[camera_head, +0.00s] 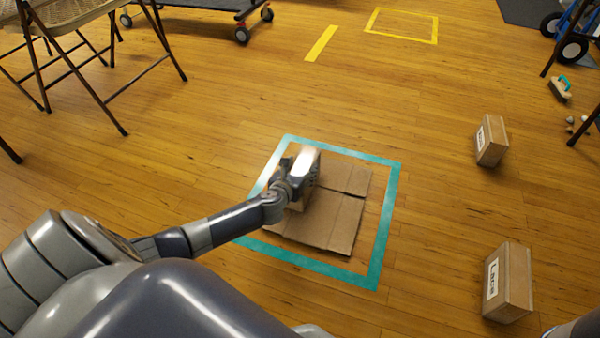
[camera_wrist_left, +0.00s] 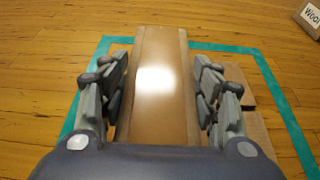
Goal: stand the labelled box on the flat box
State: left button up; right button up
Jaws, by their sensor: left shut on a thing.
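A flat cardboard box (camera_head: 335,222) lies on the wooden floor inside a teal tape square (camera_head: 385,225). My left gripper (camera_head: 296,178) is over the far left part of the flat box. It is shut on a brown box (camera_head: 309,159), with one finger on each side. In the left wrist view the held box (camera_wrist_left: 160,85) stands between the fingers (camera_wrist_left: 160,95), with a bright glare on its top. No label on it can be read from here. The gripper hides much of it, and I cannot tell whether it touches the flat box. My right gripper is not in view.
A box labelled Wool (camera_head: 492,141) and a box labelled Lace (camera_head: 508,284) stand on the floor at the right. A folding chair (camera_head: 85,50) stands at upper left. A brush (camera_head: 560,88) lies at upper right. Yellow tape marks (camera_head: 321,43) are farther back. Floor around the square is clear.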

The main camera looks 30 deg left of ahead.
pick_arm(q)
jog(key=shift+r, duration=0.15)
jog(key=shift+f, duration=0.25)
jog(key=o, duration=1.8)
jog(key=shift+f, duration=0.1)
